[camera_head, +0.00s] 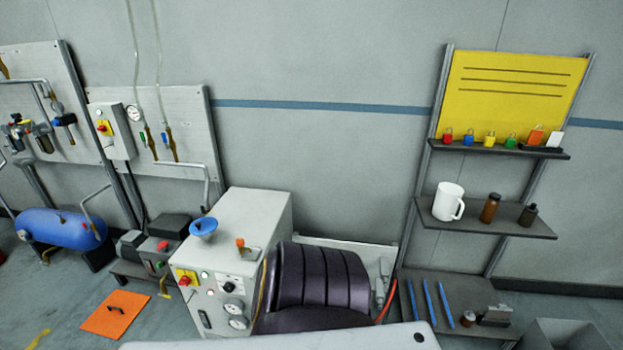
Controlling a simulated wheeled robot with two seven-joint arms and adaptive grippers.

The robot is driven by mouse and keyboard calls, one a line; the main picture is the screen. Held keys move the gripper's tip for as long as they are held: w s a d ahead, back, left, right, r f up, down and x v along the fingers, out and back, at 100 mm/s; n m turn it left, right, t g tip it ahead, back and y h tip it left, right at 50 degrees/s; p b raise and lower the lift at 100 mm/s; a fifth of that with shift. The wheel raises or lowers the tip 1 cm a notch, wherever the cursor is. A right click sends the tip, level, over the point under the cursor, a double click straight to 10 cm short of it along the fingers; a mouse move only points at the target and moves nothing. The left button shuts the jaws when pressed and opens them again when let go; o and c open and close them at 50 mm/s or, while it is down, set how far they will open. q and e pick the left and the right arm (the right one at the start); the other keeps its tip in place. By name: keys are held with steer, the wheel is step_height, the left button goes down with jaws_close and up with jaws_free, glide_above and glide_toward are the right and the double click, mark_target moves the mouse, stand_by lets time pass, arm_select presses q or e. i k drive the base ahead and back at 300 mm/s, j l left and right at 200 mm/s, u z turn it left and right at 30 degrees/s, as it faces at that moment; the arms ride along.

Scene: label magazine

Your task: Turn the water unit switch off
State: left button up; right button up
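Two red switches on yellow plates show. One switch (103,128) is on a light grey box on the left wall panel (185,130), by a gauge and hoses. The other switch (186,279) is on the front of a pale grey floor cabinet (243,225). A small pump-like unit (155,254) on the floor between them has a red and a green button. I cannot tell for certain which one is the water unit, and the switch positions are too small to read. Neither of my grippers is in view.
A dark ribbed object (318,275) hides part of the cabinet. A blue tank (60,229) stands at left, and an orange plate (115,314) lies on the floor. At right, a rack (440,140) holds colored padlocks, a white mug (448,201) and bottles.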

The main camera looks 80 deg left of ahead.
mark_target(184, 282)
steer(key=u, duration=3.5)
